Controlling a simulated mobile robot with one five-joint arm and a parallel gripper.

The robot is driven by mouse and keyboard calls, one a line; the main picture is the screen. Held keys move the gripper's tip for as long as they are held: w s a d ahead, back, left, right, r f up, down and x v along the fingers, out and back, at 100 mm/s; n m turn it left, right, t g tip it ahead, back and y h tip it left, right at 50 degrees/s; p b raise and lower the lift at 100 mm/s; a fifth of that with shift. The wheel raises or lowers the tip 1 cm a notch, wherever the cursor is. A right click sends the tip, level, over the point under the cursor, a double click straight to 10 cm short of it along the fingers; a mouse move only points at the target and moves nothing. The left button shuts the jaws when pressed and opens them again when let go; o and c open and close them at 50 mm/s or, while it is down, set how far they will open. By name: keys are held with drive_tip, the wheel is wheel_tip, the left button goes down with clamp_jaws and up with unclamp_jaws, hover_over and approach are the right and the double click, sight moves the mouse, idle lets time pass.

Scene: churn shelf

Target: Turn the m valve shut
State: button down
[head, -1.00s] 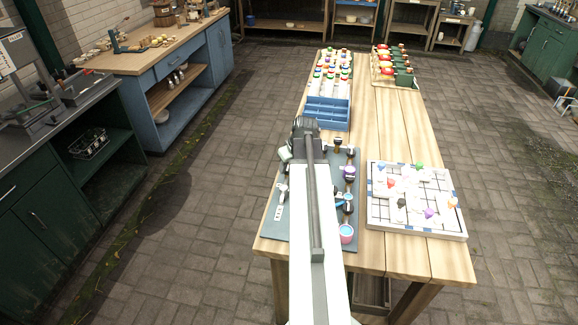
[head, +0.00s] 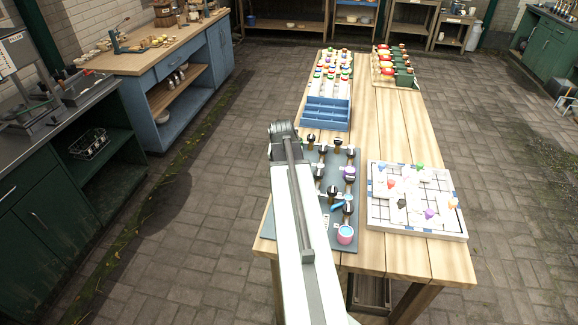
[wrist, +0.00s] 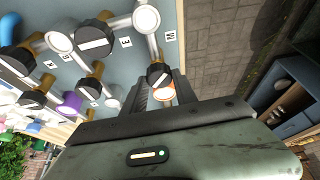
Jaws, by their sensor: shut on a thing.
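The m valve (wrist: 157,71) has a black knob with a pale bar on top and a brass-coloured part below. It stands beside the white M label (wrist: 170,36) in the wrist view. My gripper (wrist: 163,88) is shut on this valve, with one finger on each side. In the head view my arm covers the gripper and the m valve. The dark valve board (head: 330,240) lies on the wooden table, partly behind my arm.
Other black valve knobs (wrist: 95,38) and white round pipe ends (wrist: 146,18) stand close by on the board. A white grid board (head: 400,224) lies to the right, a blue divided tray (head: 327,112) behind.

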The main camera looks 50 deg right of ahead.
drive_tip(key=m, duration=0.1)
drive_tip(key=m+g, duration=0.1)
drive_tip(key=m, duration=0.2)
drive_tip(key=shift+w+a+m+g+h, duration=0.2)
drive_tip(key=shift+w+m+g+h, duration=0.1)
drive_tip(key=shift+g, duration=0.1)
drive_tip(key=m+g, duration=0.1)
drive_tip(key=m, duration=0.3)
drive_tip(key=shift+m+g, duration=0.3)
drive_tip(key=shift+g, duration=0.1)
drive_tip(key=shift+w, duration=0.1)
drive_tip(key=c, duration=1)
unclamp_jaws()
